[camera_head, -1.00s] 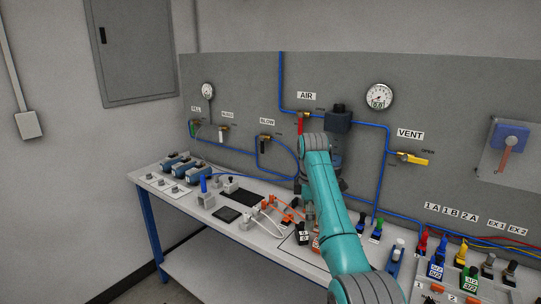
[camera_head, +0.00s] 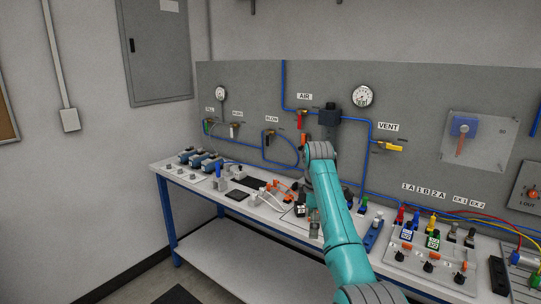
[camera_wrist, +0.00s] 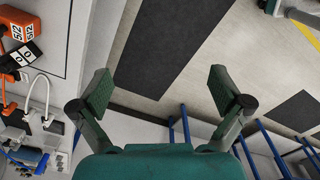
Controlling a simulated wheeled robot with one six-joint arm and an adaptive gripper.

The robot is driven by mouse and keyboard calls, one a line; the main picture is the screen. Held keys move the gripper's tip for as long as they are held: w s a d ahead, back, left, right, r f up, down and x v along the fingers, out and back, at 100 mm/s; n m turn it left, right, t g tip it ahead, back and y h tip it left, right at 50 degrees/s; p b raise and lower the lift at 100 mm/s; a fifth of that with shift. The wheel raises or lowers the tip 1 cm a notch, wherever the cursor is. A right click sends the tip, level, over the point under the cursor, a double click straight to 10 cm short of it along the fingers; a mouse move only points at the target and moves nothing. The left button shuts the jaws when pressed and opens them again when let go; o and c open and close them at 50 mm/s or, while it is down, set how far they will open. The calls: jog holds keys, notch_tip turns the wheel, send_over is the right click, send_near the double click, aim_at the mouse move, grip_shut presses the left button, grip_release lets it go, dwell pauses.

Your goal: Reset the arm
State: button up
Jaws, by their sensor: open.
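My gripper (camera_wrist: 168,95) is open and empty in the wrist view, its two fingers spread wide with floor and the bench edge beyond them. In the head view my teal arm reaches over the bench (camera_head: 225,245) toward the grey back panel (camera_head: 245,90). My gripper's fingers are hard to make out there, near the orange and black parts on the bench top. In the wrist view an orange block marked 5/2 (camera_wrist: 14,22) and a black-and-white tag (camera_wrist: 20,57) lie at the left, apart from the fingers.
The panel carries blue tubing, gauges (camera_head: 362,96), a red AIR valve (camera_head: 300,120) and a yellow VENT valve (camera_head: 390,146). Several blue units (camera_head: 197,160) stand at the bench's left. Colored connectors (camera_head: 417,222) stand at the right. Floor is free in front of the bench.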

jog(key=s+d+f+m+t, duration=0.1)
jog(key=s+f+m+t, duration=0.15)
jog(key=f, duration=1.25)
jog(key=s+d+f+m+t, duration=0.1)
jog(key=s+f, duration=0.3)
jog(key=f, duration=1.1)
jog(key=s+d+f+m+t, duration=0.2)
jog(key=s+f+m+t, duration=0.15)
jog(key=s+f, duration=1.25)
jog(key=s+d+r+m+t, duration=0.1)
jog(key=s+r+m+t, duration=0.15)
jog(key=s, duration=1.15)
jog(key=s+r+m+t, duration=0.1)
jog(key=s+r+m, duration=0.25)
jog(key=s, duration=0.95)
jog(key=s+r+m+t, duration=0.2)
jog(key=s+r, duration=0.7)
jog(key=r, duration=0.3)
jog(key=s+r+m+t, duration=0.1)
jog(key=s+r+t, duration=0.1)
jog(key=s+r, duration=0.7)
notch_tip(320, 180, up, 3)
jog(key=shift+d+f+m, duration=0.1)
jog(key=shift+d+m, duration=0.3)
